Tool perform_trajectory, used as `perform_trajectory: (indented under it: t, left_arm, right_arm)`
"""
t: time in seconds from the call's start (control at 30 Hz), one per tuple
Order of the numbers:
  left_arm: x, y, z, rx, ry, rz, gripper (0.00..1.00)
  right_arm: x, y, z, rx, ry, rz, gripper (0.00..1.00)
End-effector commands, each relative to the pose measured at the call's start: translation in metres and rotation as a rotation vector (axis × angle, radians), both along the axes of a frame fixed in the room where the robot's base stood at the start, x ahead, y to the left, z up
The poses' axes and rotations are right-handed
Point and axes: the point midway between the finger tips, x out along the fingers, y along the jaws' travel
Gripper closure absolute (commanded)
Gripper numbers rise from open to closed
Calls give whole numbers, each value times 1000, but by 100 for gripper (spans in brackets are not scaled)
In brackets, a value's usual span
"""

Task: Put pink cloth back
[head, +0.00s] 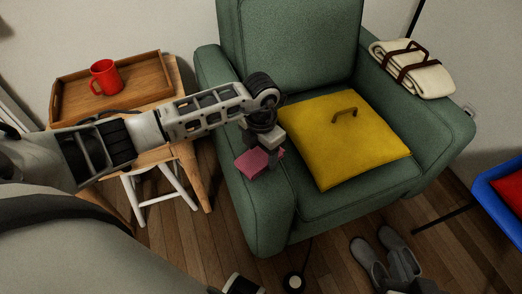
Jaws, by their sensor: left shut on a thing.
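The pink cloth (252,162) is a small folded piece at the front left of the green armchair, by the inner side of its left armrest. My left gripper (268,152) reaches in from the left over the armrest and is shut on the cloth. The gripper's fingers and wrist hide part of the cloth. I cannot tell if the cloth touches the chair.
A yellow cushion (345,140) with a dark handle lies on the armchair (290,40) seat. A cream folded blanket (412,68) with dark straps lies on the right armrest. A wooden tray (140,85) with a red mug (105,77) stands at left. Grey slippers (367,262) and a blue-edged item (492,200) are at right.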

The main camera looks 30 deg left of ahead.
Motion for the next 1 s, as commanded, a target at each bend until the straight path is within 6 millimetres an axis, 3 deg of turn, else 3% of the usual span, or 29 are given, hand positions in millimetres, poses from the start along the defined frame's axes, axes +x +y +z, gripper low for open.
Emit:
perform_trajectory:
  t: [0.3,0.33,0.4,0.77,1.0]
  left_arm:
    - [1,0,-3,-1,-2,0,55]
    - [1,0,-1,-1,-2,0,28]
    - [1,0,-1,-1,-2,0,15]
    - [1,0,5,-1,-3,0,15]
    - [2,0,50,-1,-8,-2,15]
  right_arm:
    - [0,0,-2,-3,-1,6,100]
    - [0,0,-2,-4,1,7,100]
    - [1,0,-3,-5,2,7,100]
    - [4,0,1,-7,-5,8,100]
    - [4,0,8,-1,-5,3,100]
